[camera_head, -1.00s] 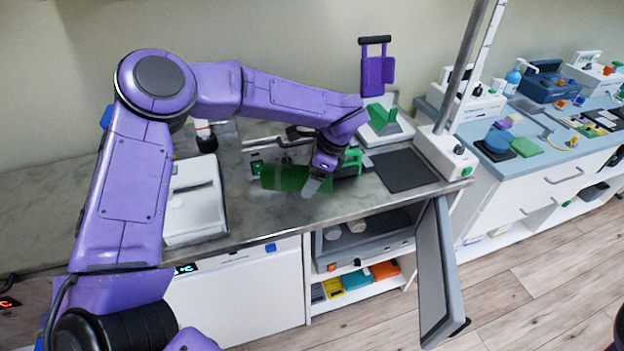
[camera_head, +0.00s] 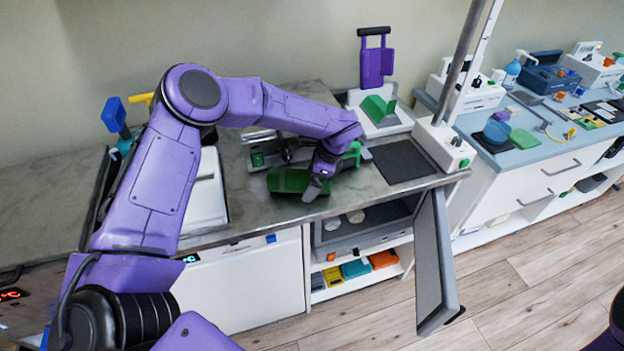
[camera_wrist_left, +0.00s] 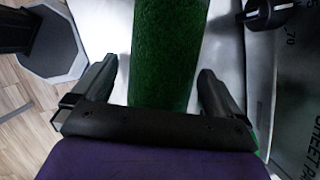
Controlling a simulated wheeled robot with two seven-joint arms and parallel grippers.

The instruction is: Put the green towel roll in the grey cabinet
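The green towel roll (camera_head: 288,181) lies on the grey stone counter near its front edge. My left gripper (camera_head: 318,190) is over the roll's right end in the head view. In the left wrist view the roll (camera_wrist_left: 168,50) runs between the two fingers (camera_wrist_left: 157,88), with a gap on each side, so the gripper is open. The grey cabinet (camera_head: 318,248) is below the counter, with its door (camera_head: 436,265) swung open. Pale rolls (camera_head: 355,216) lie inside it.
A shelf with coloured boxes (camera_head: 355,269) is under the cabinet. A dark mat (camera_head: 402,162), a white stand with a green block (camera_head: 378,106) and a post base (camera_head: 445,145) are on the counter to the right. A white tray (camera_head: 206,195) is left of the roll.

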